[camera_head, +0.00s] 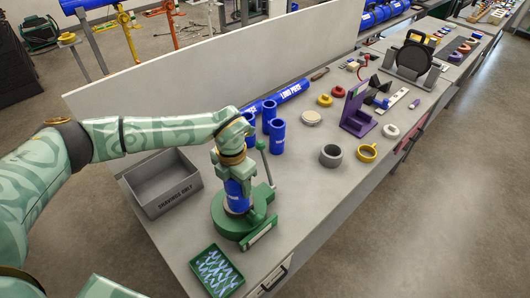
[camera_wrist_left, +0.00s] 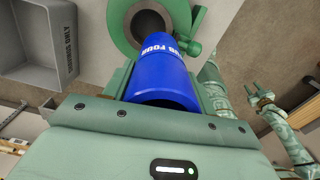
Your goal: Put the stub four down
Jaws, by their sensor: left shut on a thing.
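Stub four, a blue tube with white lettering (camera_head: 237,194), is held in my left gripper (camera_head: 234,172), which is shut on it. The stub is roughly upright over the round green fixture (camera_head: 228,222) on the bench. In the left wrist view the stub (camera_wrist_left: 160,68) lies between the fingers, with the fixture's round green ring and dark opening (camera_wrist_left: 148,22) beyond it. I cannot tell whether the stub touches the fixture.
A grey shavings bin (camera_head: 162,187) stands left of the fixture. A green tray of pale strips (camera_head: 216,271) lies at the near edge. Several blue stubs (camera_head: 277,137) stand behind the fixture. A grey ring (camera_head: 330,156) and a purple stand (camera_head: 357,113) are to the right.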

